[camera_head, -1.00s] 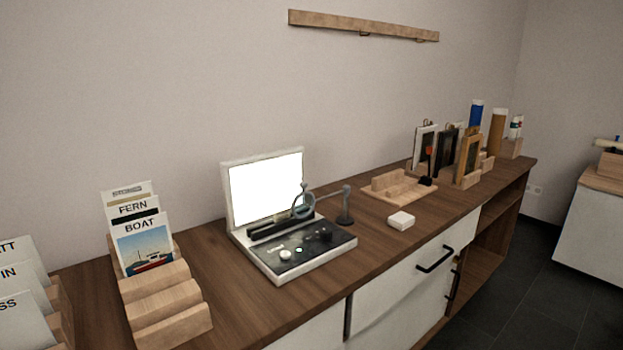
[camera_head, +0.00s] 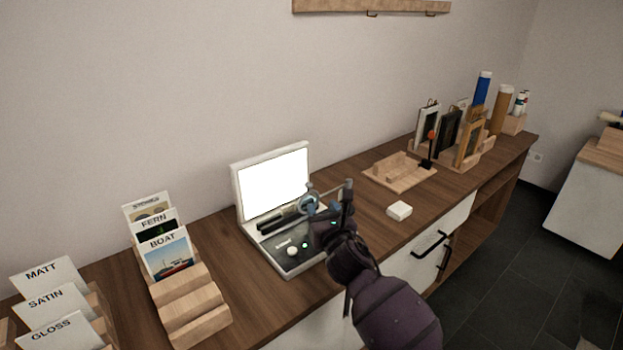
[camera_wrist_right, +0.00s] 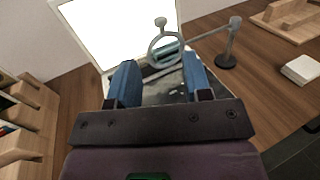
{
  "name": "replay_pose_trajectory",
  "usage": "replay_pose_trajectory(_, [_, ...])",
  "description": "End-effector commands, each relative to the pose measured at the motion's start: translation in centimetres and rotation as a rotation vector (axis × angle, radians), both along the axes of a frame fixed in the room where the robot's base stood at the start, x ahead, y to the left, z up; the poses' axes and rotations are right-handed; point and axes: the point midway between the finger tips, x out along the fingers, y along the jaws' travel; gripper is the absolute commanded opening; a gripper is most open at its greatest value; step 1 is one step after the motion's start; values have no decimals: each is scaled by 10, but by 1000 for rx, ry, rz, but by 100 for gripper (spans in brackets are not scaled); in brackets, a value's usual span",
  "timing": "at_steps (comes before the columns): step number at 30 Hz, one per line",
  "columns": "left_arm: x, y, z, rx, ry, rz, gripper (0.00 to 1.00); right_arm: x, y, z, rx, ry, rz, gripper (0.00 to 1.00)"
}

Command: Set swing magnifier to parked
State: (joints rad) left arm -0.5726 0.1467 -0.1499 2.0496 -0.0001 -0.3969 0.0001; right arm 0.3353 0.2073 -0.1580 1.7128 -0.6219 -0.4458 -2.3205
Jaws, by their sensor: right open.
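The swing magnifier is a grey ring on a jointed arm with a post and dark round base. In the head view its ring (camera_head: 308,204) hangs over the lightbox device (camera_head: 240,190), and its post (camera_head: 348,190) stands to the right, partly hidden by my right arm. In the right wrist view the ring (camera_wrist_right: 165,48) is just beyond the fingertips, with a small knob on top. My right gripper (camera_wrist_right: 160,78) is open and empty, its blue fingers apart, short of the ring. It also shows in the head view (camera_head: 318,215). My left gripper is out of view.
A white block (camera_head: 399,211) lies right of the magnifier. A wooden tray (camera_head: 398,172) and picture frames stand farther right. Wooden card racks (camera_head: 187,300) stand on the left. The counter (camera_head: 245,300) is bare between the racks and the device.

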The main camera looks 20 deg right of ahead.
Motion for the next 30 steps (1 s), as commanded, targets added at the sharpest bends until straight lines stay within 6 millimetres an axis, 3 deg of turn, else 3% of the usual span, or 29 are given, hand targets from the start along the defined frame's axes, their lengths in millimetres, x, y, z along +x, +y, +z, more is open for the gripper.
replay_pose_trajectory(5, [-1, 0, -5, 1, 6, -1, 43, 14, 0, -3, -7, 3, 0, 45])
replay_pose_trajectory(21, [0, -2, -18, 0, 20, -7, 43, 92, -4, -4, -3, 3, 0, 45])
replay_pose_trajectory(30, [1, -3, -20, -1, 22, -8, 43, 107, -5, -2, -3, 2, 0, 45])
